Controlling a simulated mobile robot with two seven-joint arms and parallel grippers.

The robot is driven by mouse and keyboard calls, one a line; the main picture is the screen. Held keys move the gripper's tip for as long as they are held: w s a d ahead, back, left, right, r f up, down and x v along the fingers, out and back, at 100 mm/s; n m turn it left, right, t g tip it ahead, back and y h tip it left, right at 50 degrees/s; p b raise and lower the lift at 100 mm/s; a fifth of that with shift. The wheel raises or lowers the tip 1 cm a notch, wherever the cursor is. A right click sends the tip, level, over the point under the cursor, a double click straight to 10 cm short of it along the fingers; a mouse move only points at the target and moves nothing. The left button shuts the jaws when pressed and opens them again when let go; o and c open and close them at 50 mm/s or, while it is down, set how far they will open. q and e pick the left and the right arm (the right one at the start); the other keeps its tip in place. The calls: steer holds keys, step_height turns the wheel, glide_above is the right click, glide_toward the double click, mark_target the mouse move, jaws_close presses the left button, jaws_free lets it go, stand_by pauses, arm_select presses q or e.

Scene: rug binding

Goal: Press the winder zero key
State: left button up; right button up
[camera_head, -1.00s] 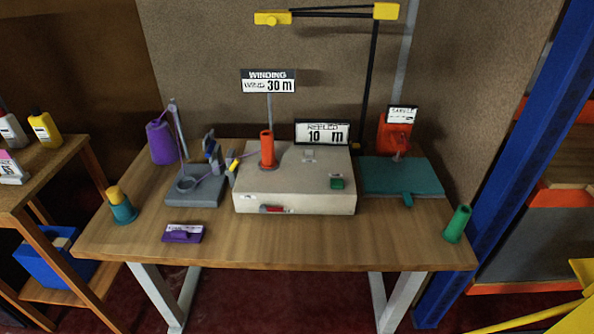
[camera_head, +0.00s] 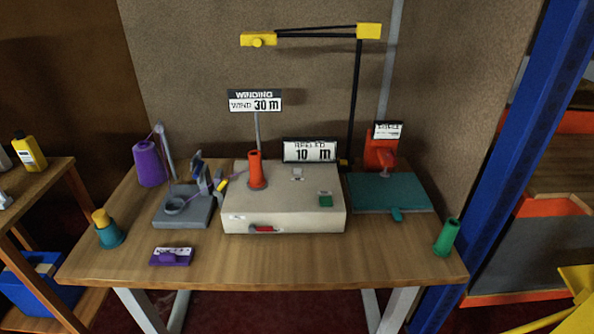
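The winder is a pale box (camera_head: 270,222) in the middle of the table, with an orange cone (camera_head: 257,170) upright on top. A green key (camera_head: 326,201) sits at its front right, and a small pale key (camera_head: 297,174) farther back on its top. I cannot read a mark on either key, so I cannot tell which is the zero key. A red switch (camera_head: 264,229) is on the front face. The display (camera_head: 310,151) behind reads 10 m. The sign (camera_head: 255,101) above reads winding, 30 m. Neither of my grippers is in view.
Left of the winder are a grey stand (camera_head: 182,207), purple cone (camera_head: 149,163), teal-and-yellow cone (camera_head: 108,230) and purple block (camera_head: 171,257). Right are a teal plate (camera_head: 390,192) and green tube (camera_head: 447,238). A black arm (camera_head: 354,100) rises behind. The wooden table's (camera_head: 330,262) front strip is clear.

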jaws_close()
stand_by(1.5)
